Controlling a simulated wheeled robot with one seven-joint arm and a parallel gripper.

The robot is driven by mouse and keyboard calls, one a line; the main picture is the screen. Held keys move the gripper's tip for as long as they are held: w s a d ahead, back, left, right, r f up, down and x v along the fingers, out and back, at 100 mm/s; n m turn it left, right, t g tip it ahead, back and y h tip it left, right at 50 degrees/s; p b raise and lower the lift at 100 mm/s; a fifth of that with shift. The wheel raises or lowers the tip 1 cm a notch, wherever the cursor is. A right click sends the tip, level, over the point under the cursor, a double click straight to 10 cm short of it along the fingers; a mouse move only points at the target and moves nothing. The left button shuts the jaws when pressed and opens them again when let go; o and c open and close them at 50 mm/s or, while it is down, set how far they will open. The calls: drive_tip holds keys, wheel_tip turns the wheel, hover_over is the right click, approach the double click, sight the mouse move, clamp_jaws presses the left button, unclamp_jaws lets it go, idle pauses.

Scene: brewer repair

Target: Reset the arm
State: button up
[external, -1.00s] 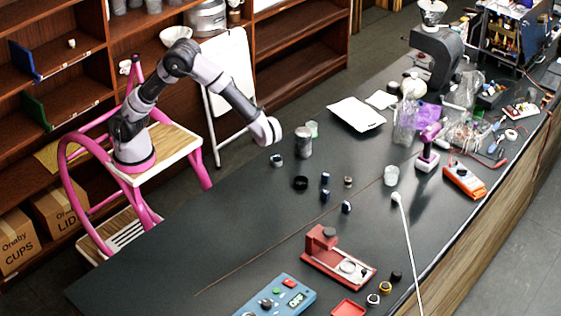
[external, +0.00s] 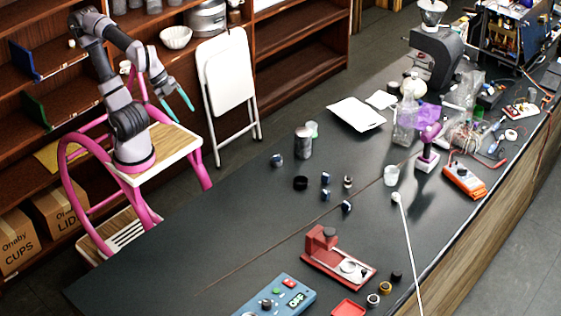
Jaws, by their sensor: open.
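My arm stands on a wooden-topped pink cart (external: 187,145) to the left of the dark workbench (external: 225,225). The arm is folded up and back over the cart. My gripper (external: 178,105) hangs at its end with two teal fingers pointing down and to the right. The fingers are apart, with nothing between them. It is in the air, clear of the bench and above the right part of the cart top.
A folded white chair (external: 227,75) stands right of my gripper. Wooden shelves (external: 290,50) run behind. On the bench are a metal canister (external: 303,142), several small dark parts, a red fixture (external: 338,258), a blue box (external: 277,297) and a black grinder (external: 436,58).

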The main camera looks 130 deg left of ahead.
drive_tip(key=shift+s+d+r+t+h, duration=0.15)
drive_tip(key=shift+s+d+t+h, duration=0.25)
drive_tip(key=shift+s+d+t, duration=0.5)
